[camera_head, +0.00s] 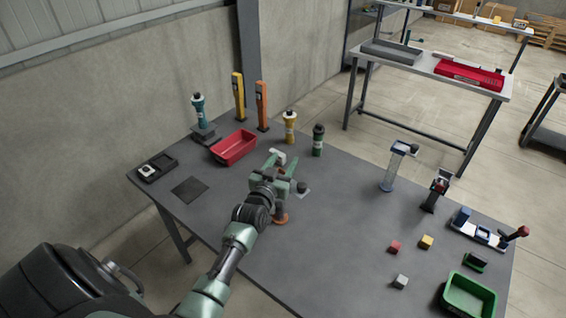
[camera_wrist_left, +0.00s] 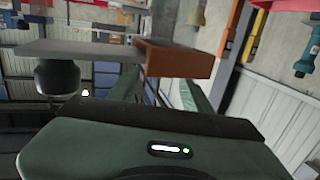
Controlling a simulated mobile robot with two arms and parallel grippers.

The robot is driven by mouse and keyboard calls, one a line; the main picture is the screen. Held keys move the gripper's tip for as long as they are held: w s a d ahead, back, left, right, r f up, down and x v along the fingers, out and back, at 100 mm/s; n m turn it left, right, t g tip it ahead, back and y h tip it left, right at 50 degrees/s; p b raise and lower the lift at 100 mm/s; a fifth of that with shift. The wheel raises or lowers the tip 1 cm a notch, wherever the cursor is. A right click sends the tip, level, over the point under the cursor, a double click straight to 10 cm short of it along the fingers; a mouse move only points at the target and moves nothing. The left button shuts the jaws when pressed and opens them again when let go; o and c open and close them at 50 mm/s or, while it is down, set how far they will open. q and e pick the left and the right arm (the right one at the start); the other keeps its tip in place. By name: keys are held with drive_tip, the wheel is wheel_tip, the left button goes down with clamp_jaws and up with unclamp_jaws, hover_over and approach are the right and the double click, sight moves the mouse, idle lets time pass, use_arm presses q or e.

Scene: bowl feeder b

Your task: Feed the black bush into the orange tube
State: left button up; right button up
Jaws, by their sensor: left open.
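The orange tube (camera_head: 262,105) stands upright at the far edge of the table, beside a similar yellow one. My left gripper (camera_head: 279,160) is over the middle of the table, well short of the orange tube, with its jaws open. In the left wrist view, an orange block (camera_wrist_left: 172,58) on a flat grey plate (camera_wrist_left: 75,47) shows beyond the fingers. A dark rounded piece (camera_wrist_left: 57,77) is against that plate. An orange base (camera_head: 280,218) shows beside my wrist. I cannot pick out the black bush with certainty. My right gripper is out of view.
A yellow tube (camera_head: 238,96), a red bin (camera_head: 234,147) and several bottles stand along the far side. A black tray (camera_head: 158,167) is at the left corner. Coloured cubes and a green bin (camera_head: 469,297) are at the right. The table's front middle is clear.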

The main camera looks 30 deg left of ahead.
use_arm(q)
wheel_tip(320, 180, up, 6)
drive_tip(key=p, duration=0.4)
drive_tip(key=shift+r+p, duration=0.2)
drive_tip(key=shift+p, duration=0.1)
drive_tip(key=shift+s+f, duration=0.1)
drive_tip(key=shift+f, duration=0.05)
